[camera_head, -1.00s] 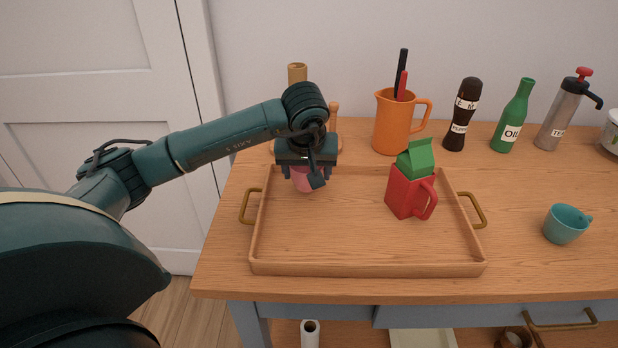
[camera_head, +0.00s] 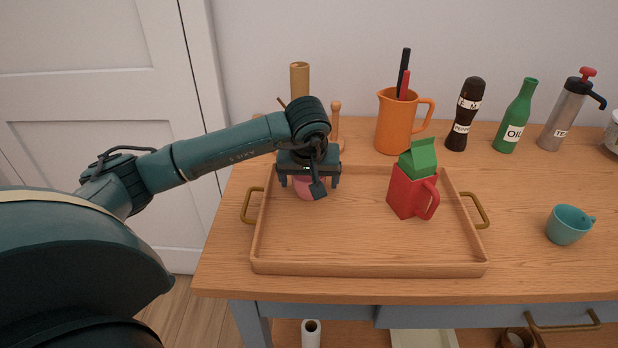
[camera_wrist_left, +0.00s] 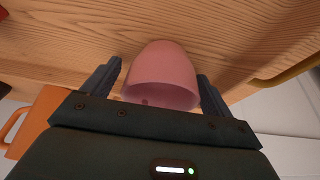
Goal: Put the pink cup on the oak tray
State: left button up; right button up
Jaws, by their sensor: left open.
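The pink cup (camera_head: 311,190) is at the far left corner of the oak tray (camera_head: 370,269), inside its rim and partly hidden by my left gripper (camera_head: 310,181). It looks to be standing on the tray floor. In the left wrist view the cup (camera_wrist_left: 162,75) sits between the two fingers of the open left gripper (camera_wrist_left: 155,85), with a gap on each side. My right gripper is not in view.
A teal cup (camera_head: 567,226) is right of the tray. An orange jug (camera_head: 396,125) and wooden items stand behind. The tray's front middle is clear.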

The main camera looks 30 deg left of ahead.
pick_arm(q)
jog(key=shift+r, duration=0.25)
jog(key=shift+s+d+r, duration=0.1)
jog(key=shift+r, duration=0.25)
jog(key=v, duration=1.1)
jog(key=shift+s, duration=0.1)
